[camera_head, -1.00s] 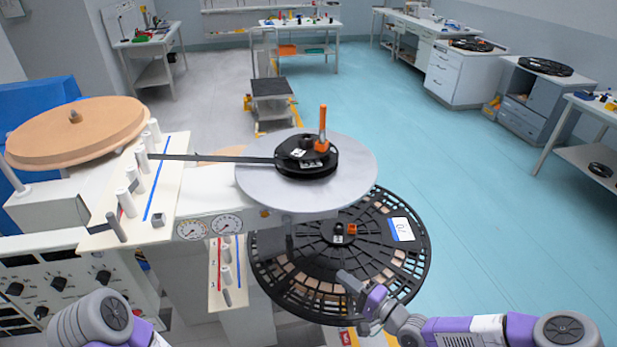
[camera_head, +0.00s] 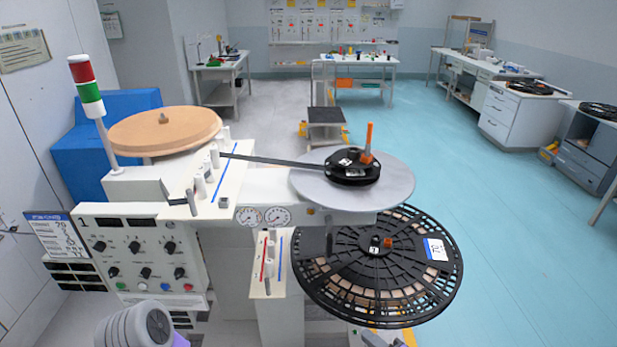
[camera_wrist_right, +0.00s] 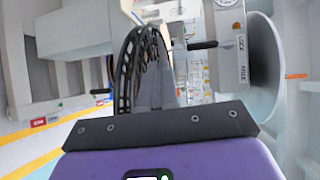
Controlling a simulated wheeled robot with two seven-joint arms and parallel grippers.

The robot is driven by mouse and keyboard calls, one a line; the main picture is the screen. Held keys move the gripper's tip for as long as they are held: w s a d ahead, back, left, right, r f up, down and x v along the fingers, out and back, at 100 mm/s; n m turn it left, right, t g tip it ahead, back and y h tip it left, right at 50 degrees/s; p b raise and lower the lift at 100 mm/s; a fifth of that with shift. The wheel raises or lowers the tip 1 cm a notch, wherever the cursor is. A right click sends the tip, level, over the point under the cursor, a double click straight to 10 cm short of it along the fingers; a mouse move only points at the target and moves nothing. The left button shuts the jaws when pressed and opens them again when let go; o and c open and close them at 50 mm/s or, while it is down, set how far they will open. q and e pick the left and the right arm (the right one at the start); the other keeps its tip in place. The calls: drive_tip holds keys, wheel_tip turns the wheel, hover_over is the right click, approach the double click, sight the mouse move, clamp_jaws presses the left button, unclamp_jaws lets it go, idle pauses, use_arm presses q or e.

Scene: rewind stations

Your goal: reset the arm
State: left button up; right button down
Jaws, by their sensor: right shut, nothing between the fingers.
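My right gripper (camera_head: 383,339) shows only at the bottom edge of the head view, below the large black slotted reel (camera_head: 330,285). It is shut and empty. In the right wrist view its grey fingers (camera_wrist_right: 155,85) point away from the camera, with the curved rim of a black reel (camera_wrist_right: 128,75) just left of them. A plate marked LOCK and FREE (camera_wrist_right: 241,60) and a black handle (camera_wrist_right: 202,45) stand to their right. My left arm shows at the lower left of the head view; its gripper is out of the picture.
The station has a tan disc (camera_head: 165,132), a grey disc (camera_head: 395,180) with a black hub (camera_head: 352,167), and a dark strip (camera_head: 270,161) between them. A control panel (camera_head: 145,260) stands at left. Clear blue floor (camera_head: 500,240) lies to the right.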

drive_tip(key=s+a+f+n+g+h, duration=0.1)
drive_tip(key=s+a+f+n+g, duration=0.1)
drive_tip(key=s+a+f+g, duration=0.3)
drive_tip(key=s+a+f+n+g+h, duration=0.1)
drive_tip(key=s+a+f+n+g, duration=0.15)
drive_tip(key=f, duration=0.45)
drive_tip(key=s+d+f+n+g+h, duration=0.1)
drive_tip(key=s+f+n+g+h, duration=0.2)
drive_tip(key=s, duration=0.9)
wheel_tip(320, 180, down, 4)
drive_tip(key=shift+n+g+h, duration=0.3)
drive_tip(key=shift+n+g, duration=0.05)
drive_tip(key=shift+g, duration=0.7)
